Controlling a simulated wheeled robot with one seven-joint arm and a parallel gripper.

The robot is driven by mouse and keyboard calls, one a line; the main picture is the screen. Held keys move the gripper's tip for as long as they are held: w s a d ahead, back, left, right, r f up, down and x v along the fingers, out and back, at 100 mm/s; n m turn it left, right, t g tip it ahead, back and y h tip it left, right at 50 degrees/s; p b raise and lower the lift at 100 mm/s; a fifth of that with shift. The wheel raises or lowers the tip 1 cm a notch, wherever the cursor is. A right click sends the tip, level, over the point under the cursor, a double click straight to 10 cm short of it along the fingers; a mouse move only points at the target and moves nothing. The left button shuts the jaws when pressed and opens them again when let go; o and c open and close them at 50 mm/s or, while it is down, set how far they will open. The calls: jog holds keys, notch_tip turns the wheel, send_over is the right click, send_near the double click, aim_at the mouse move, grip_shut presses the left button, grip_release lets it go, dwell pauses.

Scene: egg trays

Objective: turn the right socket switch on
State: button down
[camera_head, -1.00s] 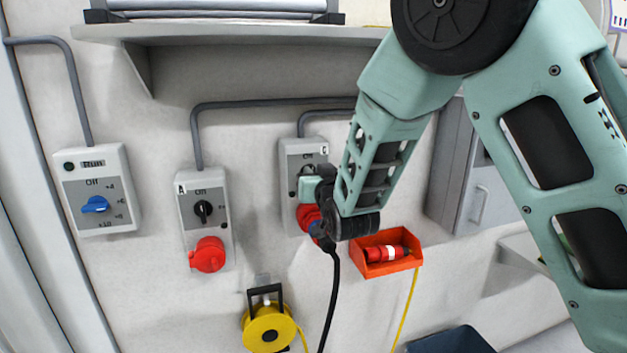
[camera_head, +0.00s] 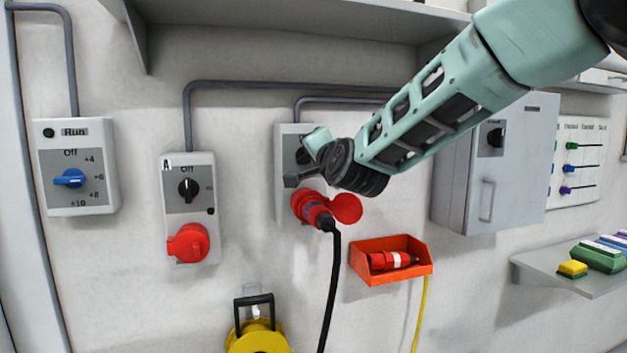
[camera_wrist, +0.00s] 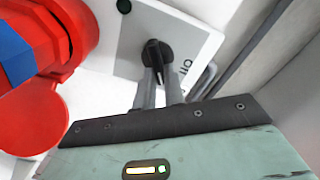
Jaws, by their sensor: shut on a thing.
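The right socket box (camera_head: 284,205) is a pale grey unit on the wall, partly hidden behind my arm. Its black rotary switch (camera_wrist: 157,53) sits on a grey plate in the wrist view. My gripper (camera_wrist: 160,84) has its two grey fingers around the switch's handle and is shut on it. In the head view my gripper (camera_head: 300,166) is in front of the box's upper part. A red plug with a blue ring (camera_head: 314,209) is in the socket below, with the red lid open beside it. The wrist view shows the plug at the left (camera_wrist: 20,50).
A left socket box (camera_head: 206,236) has its switch at Off and its red lid shut. A box with a blue dial (camera_head: 70,178) is farther left. An orange holder (camera_head: 415,270) with a red connector is lower right. A grey cabinet (camera_head: 520,170) stands right. A black cable (camera_head: 331,290) hangs below the plug.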

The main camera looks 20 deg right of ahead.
jog(key=m+b, duration=0.1)
jog(key=b, duration=0.1)
jog(key=f+m+b, duration=0.1)
jog(key=m+b, duration=0.1)
jog(key=b, duration=0.1)
jog(key=shift+d+m, duration=0.1)
jog(key=shift+m, duration=0.2)
jog(key=m+b, duration=0.3)
jog(key=shift+b, duration=0.3)
jog(key=shift+r, duration=0.1)
jog(key=c, duration=1.5)
grip_release()
jog(key=shift+s, duration=0.1)
